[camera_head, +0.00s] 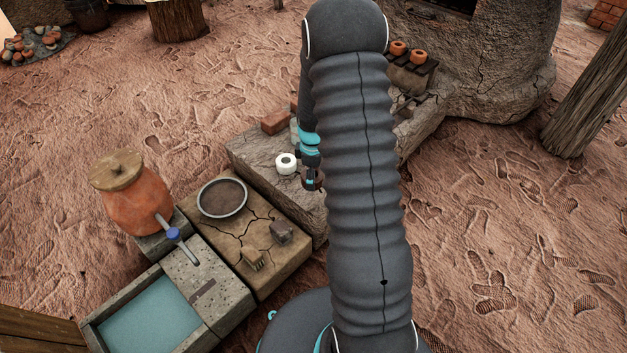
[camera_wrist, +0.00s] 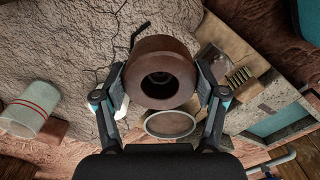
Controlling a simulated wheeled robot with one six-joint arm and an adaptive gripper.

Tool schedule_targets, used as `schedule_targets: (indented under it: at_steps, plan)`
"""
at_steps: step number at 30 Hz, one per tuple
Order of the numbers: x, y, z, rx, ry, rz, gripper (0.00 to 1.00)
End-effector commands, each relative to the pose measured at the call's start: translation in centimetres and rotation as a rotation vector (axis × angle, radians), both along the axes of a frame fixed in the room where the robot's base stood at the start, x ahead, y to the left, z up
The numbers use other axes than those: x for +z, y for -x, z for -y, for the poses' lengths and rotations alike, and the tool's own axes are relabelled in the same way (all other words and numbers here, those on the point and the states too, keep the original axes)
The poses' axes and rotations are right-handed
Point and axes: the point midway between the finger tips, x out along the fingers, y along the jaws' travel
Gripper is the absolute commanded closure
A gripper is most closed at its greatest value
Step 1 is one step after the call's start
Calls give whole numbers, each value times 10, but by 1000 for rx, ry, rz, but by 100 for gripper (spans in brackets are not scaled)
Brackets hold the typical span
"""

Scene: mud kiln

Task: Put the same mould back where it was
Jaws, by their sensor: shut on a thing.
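A brown, round mould (camera_wrist: 162,78) with a hole in its middle sits between my two fingers in the wrist view. My gripper (camera_wrist: 160,84) is shut on its sides. In the head view my gripper (camera_head: 310,182) is small and partly hidden by my arm, over the front part of the stone slab (camera_head: 255,150). The mould is hard to make out there. The slab's rough surface (camera_wrist: 60,50) lies behind the mould in the wrist view. I cannot tell whether the mould touches it.
A white ring (camera_head: 286,163) stands on the slab just left of my gripper. A brick (camera_head: 275,122) lies behind it. A round pan (camera_head: 222,198) and small tools rest on the cracked board in front. A white cup with red stripes (camera_wrist: 30,110) shows in the wrist view.

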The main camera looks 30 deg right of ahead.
Motion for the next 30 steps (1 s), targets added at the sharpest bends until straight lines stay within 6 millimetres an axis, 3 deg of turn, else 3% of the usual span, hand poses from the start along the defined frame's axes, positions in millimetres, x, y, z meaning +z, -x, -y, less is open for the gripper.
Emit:
schedule_targets:
  at_steps: [3, 8, 13, 20, 30]
  plan:
    - [-12, -17, 10, -2, 0, 0, 80]
    - [-19, -28, 17, -4, 1, 1, 80]
    - [-29, -29, 18, -4, -1, -1, 80]
    - [-59, -28, 18, -4, -1, -1, 80]
    - [-62, -29, 18, -3, 1, 1, 80]
